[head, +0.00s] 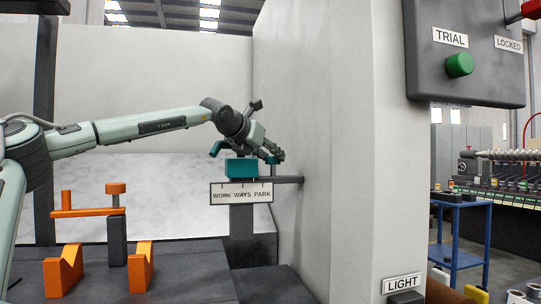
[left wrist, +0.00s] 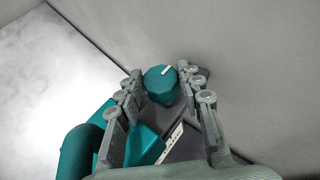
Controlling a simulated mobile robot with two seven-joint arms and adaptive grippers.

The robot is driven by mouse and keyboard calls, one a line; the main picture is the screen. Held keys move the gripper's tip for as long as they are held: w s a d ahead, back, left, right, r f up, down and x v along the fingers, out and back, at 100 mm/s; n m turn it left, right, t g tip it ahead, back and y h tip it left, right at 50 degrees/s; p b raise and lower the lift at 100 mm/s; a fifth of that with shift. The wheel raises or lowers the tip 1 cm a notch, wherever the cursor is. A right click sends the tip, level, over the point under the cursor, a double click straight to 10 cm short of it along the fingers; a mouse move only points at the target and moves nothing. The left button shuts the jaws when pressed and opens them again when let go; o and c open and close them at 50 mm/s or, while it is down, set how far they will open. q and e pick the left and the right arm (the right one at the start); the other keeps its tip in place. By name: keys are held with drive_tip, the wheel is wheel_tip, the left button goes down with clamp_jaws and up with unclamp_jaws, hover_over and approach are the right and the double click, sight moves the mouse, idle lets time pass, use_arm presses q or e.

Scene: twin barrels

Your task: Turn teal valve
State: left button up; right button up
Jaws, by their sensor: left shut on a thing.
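The teal valve has a body (head: 241,168) on a dark stand, above a plate (head: 240,193) reading WORK WAYS PARK. In the left wrist view its round teal knob (left wrist: 160,84) has a white pointer mark aimed to the upper right. My left gripper (head: 276,156) reaches the knob from above and behind the plate. In the left wrist view the fingers of my left gripper (left wrist: 160,80) are shut on the knob, one on each side. The head view shows the knob only small and partly hidden by the fingers. My right gripper is not in view.
A grey wall (head: 292,120) stands close to the right of the valve. An orange lever piece (head: 88,212) and two orange notched blocks (head: 140,267) stand at the left. A dark panel (head: 415,60) with a green button (head: 459,65) hangs at the upper right.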

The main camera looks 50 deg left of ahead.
use_arm(q)
drive_tip(key=o, duration=0.9)
drive_tip(key=v, duration=1.2)
